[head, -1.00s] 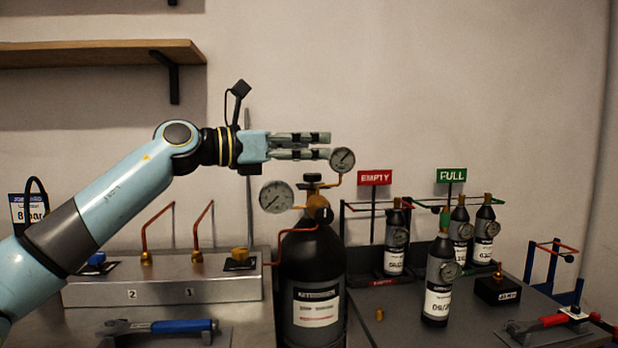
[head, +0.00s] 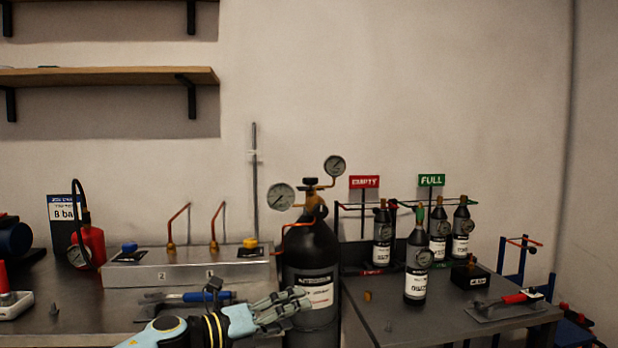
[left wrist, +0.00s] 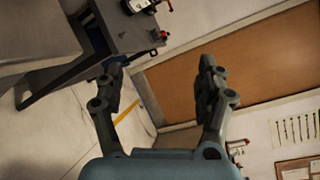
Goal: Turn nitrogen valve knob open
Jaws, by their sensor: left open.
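A tall black gas cylinder (head: 312,252) with a white label stands in the middle of the head view. A dark valve knob (head: 311,181) sits on top of its brass regulator, between two round gauges (head: 281,197). My left gripper (head: 300,301) is low in front of the cylinder's lower part, well below the knob, and hides some of it. In the left wrist view its two fingers (left wrist: 160,75) are spread with nothing between them. That view shows neither the cylinder nor the knob. My right gripper is not in view.
A metal manifold box (head: 188,275) with blue and yellow knobs stands left of the cylinder. Small black bottles (head: 418,265) stand to the right below red EMPTY (head: 364,182) and green FULL (head: 432,180) signs. A blue-handled wrench (head: 190,297) lies near my left arm.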

